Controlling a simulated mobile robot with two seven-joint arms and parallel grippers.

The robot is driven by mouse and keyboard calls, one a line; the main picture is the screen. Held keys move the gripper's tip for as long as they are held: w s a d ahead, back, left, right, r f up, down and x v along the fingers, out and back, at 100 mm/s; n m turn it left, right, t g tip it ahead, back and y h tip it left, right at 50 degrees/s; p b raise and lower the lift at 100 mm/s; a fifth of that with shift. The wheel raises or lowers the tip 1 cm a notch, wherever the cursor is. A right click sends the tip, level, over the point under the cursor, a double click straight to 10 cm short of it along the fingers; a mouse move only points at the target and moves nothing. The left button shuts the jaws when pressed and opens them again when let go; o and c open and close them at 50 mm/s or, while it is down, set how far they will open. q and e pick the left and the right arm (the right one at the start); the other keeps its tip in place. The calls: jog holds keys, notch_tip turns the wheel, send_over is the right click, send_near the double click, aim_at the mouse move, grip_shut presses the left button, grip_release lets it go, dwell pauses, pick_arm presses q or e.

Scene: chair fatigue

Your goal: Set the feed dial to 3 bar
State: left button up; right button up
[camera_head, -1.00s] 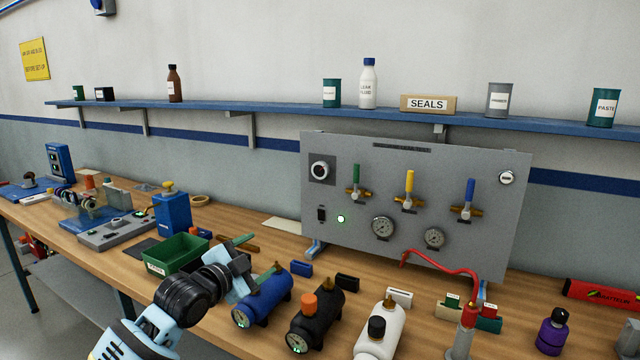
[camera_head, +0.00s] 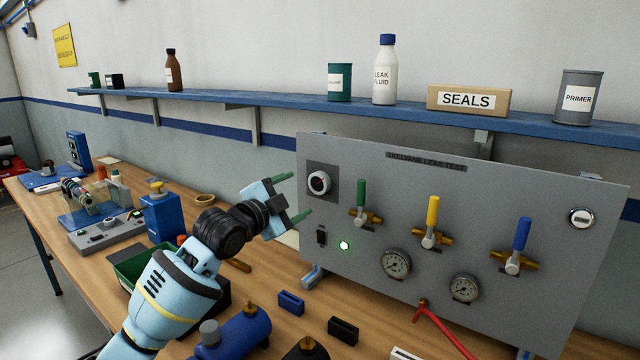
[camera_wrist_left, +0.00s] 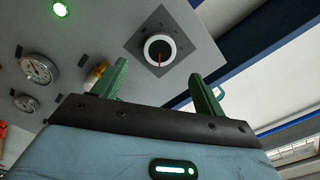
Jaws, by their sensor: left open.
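The feed dial (camera_head: 319,182) is a round knob with a white ring on a dark square plate at the panel's upper left. In the left wrist view the dial (camera_wrist_left: 160,50) shows a red pointer mark on its white face; its scale is too small to read. My left gripper (camera_head: 300,196) is open and empty, its green fingers pointing at the panel just left of the dial and apart from it. In the left wrist view the dial lies beyond and between the two fingertips (camera_wrist_left: 160,72). My right gripper is not in view.
The grey panel (camera_head: 440,170) carries green (camera_head: 361,195), yellow (camera_head: 432,212) and blue (camera_head: 521,235) valve levers and two gauges (camera_head: 396,263). A green lamp (camera_head: 344,245) glows below the dial. A blue shelf (camera_head: 300,105) runs above; cylinders (camera_head: 235,335) lie on the bench below.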

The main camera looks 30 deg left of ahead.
aim_at(317, 184)
pick_arm(q)
jog(key=shift+w+d, duration=0.2)
jog(key=shift+w, duration=1.75)
jog(key=shift+w+d, duration=0.15)
jog(key=shift+w, duration=1.8)
jog(key=shift+c, duration=0.4)
jog(key=c, duration=0.9)
jog(key=shift+n, duration=0.4)
jog(key=n, duration=0.3)
jog(key=shift+n, duration=2.5)
jog(key=o, duration=1)
jog(key=shift+a, duration=0.1)
